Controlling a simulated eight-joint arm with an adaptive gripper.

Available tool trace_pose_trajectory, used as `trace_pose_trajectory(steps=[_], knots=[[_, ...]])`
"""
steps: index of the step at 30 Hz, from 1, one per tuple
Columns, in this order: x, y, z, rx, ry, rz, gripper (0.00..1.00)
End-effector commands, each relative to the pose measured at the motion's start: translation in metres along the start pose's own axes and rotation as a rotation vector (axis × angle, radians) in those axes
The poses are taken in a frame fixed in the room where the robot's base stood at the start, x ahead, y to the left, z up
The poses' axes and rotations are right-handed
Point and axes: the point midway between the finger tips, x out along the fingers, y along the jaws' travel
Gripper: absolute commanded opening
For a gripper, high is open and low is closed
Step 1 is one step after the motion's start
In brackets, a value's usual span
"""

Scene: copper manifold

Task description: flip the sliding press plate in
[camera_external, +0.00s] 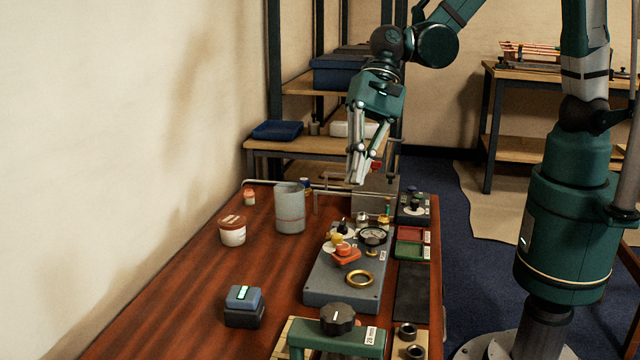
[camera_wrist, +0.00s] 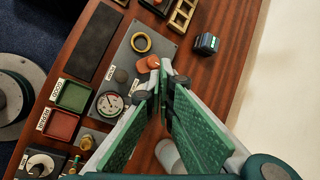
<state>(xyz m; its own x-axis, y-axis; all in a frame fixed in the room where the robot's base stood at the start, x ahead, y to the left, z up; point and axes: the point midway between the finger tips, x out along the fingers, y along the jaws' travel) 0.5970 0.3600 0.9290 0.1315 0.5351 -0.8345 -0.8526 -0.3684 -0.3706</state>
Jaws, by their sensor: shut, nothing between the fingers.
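My gripper (camera_external: 357,178) hangs above the far part of the table in the external view, fingers pointing down. Its fingers are shut with nothing between them; the fingertips also show in the wrist view (camera_wrist: 158,80). Below and nearer the camera lies a grey base panel (camera_external: 335,291) carrying an orange piece (camera_external: 346,256), a brass ring (camera_external: 360,279) and a dial gauge (camera_external: 373,236). The panel also shows in the wrist view (camera_wrist: 124,62), partly hidden by the fingers. I cannot tell which part is the sliding press plate. My gripper touches none of these.
A grey cylinder (camera_external: 290,209) and a lidded white jar (camera_external: 232,233) stand left of the panel. A blue-topped box (camera_external: 243,298) is front left. Green (camera_external: 409,249) and red (camera_external: 411,232) trays lie on the right. A green stand with a black knob (camera_external: 338,319) is in front.

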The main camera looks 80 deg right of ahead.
Motion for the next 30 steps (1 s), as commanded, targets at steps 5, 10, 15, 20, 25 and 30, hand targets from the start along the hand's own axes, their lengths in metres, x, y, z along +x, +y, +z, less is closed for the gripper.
trace_pose_trajectory(steps=[5, 10, 15, 20, 25, 30], knots=[[0.027, -0.003, 0.013, 0.071, -0.04, 0.024, 0.0], [0.051, -0.005, 0.025, 0.141, -0.075, 0.048, 0.0], [0.077, -0.004, 0.038, 0.209, -0.108, 0.078, 0.0], [0.1, -0.002, 0.049, 0.273, -0.138, 0.107, 0.0], [0.123, 0.001, 0.061, 0.338, -0.164, 0.139, 0.0], [0.14, 0.005, 0.069, 0.384, -0.182, 0.165, 0.0]])
